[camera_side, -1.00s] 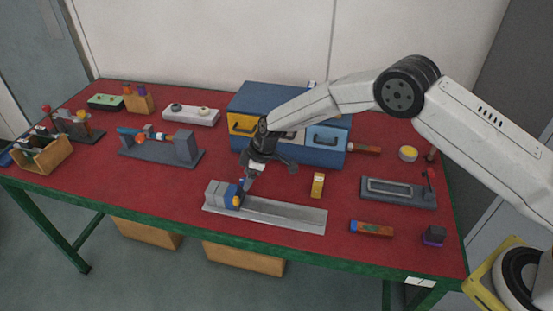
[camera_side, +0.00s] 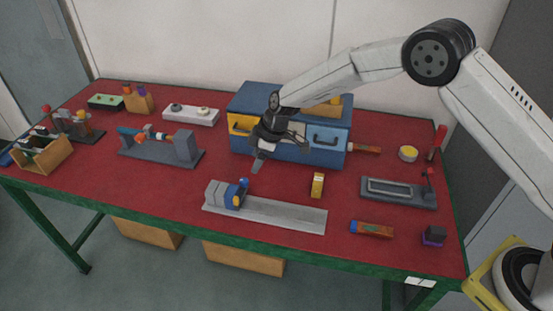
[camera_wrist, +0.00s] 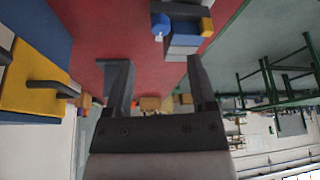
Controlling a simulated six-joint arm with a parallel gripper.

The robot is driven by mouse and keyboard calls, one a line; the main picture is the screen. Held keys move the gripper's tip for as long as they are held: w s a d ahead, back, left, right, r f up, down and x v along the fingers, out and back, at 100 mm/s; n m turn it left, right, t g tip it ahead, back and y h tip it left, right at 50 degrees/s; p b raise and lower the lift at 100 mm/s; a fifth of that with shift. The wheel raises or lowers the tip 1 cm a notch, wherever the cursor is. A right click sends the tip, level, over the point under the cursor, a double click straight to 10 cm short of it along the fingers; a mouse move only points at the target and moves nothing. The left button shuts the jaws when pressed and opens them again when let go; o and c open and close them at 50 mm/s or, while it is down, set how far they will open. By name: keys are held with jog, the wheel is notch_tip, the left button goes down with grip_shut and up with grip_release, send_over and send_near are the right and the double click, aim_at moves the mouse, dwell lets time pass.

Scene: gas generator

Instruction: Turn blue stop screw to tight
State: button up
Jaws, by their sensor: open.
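The blue stop screw (camera_side: 244,183) is a small blue knob on a blue stop block (camera_side: 231,195) with a yellow part. The block sits at the left end of a long grey rail (camera_side: 285,215) near the table's front edge. In the wrist view the blue screw (camera_wrist: 160,24) shows at the top, beside grey rail parts and a yellow piece (camera_wrist: 207,26). My gripper (camera_side: 257,165) is open and empty, above and slightly right of the screw, apart from it. In the wrist view both fingers of my gripper (camera_wrist: 158,62) are spread. How tight the screw is cannot be told.
A blue drawer cabinet (camera_side: 322,138) with a yellow drawer stands behind my gripper. A small yellow block (camera_side: 317,185) stands right of the stop. A grey fixture (camera_side: 185,148) is on the left. The red tabletop (camera_side: 155,187) left of the rail is clear.

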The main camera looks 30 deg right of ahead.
aim_at(245, 180)
jog(key=n, duration=0.1)
jog(key=w+n+g, duration=0.1)
jog(key=n, duration=0.2)
jog(key=shift+w+d+g, duration=0.15)
jog(key=shift+w+g, duration=0.1)
jog(key=shift+g, duration=0.15)
jog(key=shift+f, duration=0.1)
jog(key=shift+x, duration=3.8)
jog(key=shift+a, duration=0.2)
grip_shut()
